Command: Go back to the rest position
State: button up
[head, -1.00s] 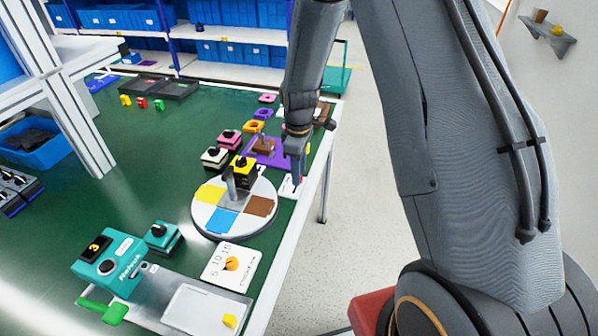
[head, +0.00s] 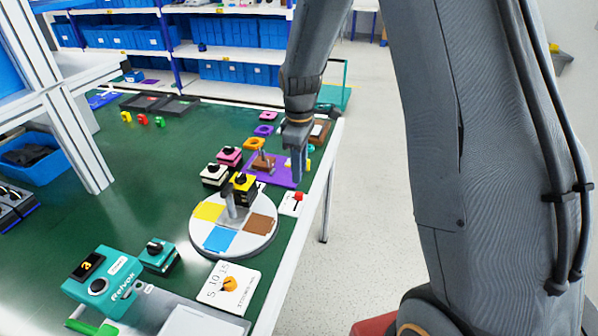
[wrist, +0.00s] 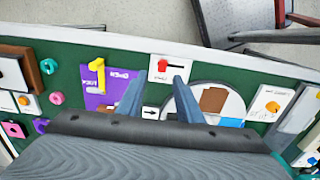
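My gripper (head: 299,168) hangs over the right edge of the green table (head: 130,215) in the head view. In the wrist view its two blue-grey fingers (wrist: 158,90) stand apart with nothing held between them. A white card with a red knob (head: 293,203) lies just below it, and this card also shows beyond the fingers in the wrist view (wrist: 164,69). A purple board (head: 283,176) is partly behind the gripper in the head view.
A white dial card with an orange knob (head: 232,288) and teal devices (head: 105,283) are nearer on the table. White and pink switch blocks (head: 214,175) stand behind the turntable. A white post (head: 75,140) rises at the left. Floor right of the table is open.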

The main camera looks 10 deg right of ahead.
jog(key=s+d+r+m, duration=0.1)
jog(key=s+r+m, duration=0.1)
jog(key=s+m, duration=0.4)
jog(key=s+d+r+m+t, duration=0.1)
jog(key=s+r+m, duration=0.2)
jog(key=s, duration=1.2)
jog(key=m, duration=0.2)
jog(key=shift+s+d+r+m, duration=0.2)
jog(key=shift+s+r+m, duration=0.05)
jog(key=shift+m, duration=0.15)
jog(key=shift+c, duration=0.2)
dwell(1.2)
